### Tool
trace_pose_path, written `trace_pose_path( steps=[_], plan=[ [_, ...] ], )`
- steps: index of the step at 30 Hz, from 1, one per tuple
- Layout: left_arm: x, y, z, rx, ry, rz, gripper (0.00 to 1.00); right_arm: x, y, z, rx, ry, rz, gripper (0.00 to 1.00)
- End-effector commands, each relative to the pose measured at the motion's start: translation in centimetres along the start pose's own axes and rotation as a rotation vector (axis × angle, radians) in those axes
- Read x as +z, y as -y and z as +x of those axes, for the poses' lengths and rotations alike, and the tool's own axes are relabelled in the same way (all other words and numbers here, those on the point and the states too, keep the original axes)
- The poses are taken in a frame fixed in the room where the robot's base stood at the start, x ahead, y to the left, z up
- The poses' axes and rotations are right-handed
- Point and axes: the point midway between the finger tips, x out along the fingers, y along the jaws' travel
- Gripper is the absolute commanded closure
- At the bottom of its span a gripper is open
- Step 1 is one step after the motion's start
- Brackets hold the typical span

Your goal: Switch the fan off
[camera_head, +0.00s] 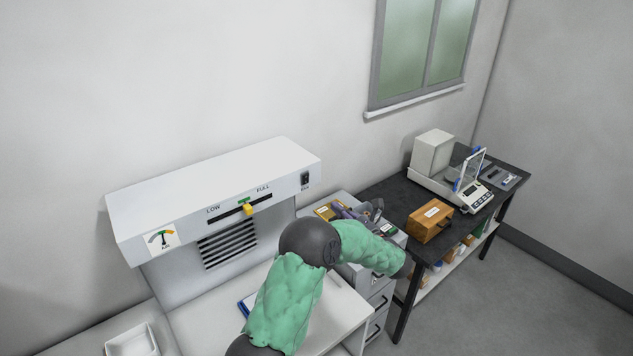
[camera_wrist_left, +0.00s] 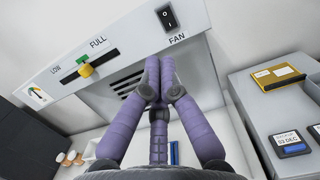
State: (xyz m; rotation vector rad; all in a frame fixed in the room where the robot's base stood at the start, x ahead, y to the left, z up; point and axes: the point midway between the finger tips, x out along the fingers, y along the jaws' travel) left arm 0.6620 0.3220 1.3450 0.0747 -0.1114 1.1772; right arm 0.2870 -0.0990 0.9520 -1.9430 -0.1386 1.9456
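The black fan rocker switch (camera_head: 305,179) is on the right end of the white hood's front (camera_head: 225,192). It shows larger in the left wrist view (camera_wrist_left: 167,17), with "FAN" printed beneath it; I cannot tell surely which side is pressed. My left gripper (camera_wrist_left: 154,65) has its purple fingers together, with nothing seen between them. Its tips appear just below the switch in the left wrist view, apart from it as far as I can tell. My right gripper is in neither view.
A yellow slider knob (camera_head: 249,209) sits in the LOW–FULL slot, left of the switch, near a green mark. A dial (camera_head: 161,239) is at the hood's left. Right stand a drawer cabinet (camera_head: 379,298) and a black table with a wooden box (camera_head: 430,220) and balance.

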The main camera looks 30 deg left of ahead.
Motion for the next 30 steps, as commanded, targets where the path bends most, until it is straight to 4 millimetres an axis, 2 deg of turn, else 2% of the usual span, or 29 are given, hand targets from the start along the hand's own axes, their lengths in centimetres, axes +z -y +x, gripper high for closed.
trace_pose_path(
  steps=[7,11,14,30],
  plan=[
    [-0.1,0.0,0.1,0.000,-0.003,0.000,1.00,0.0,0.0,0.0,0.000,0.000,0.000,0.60],
    [-0.1,0.0,0.7,0.000,-0.003,0.000,1.00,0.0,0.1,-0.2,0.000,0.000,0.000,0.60],
    [0.0,-0.1,2.0,0.003,-0.004,0.000,1.00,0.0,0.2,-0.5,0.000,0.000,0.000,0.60],
    [-0.1,-0.1,11.6,0.001,-0.005,0.001,1.00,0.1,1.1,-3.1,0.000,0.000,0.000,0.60]
  ],
)
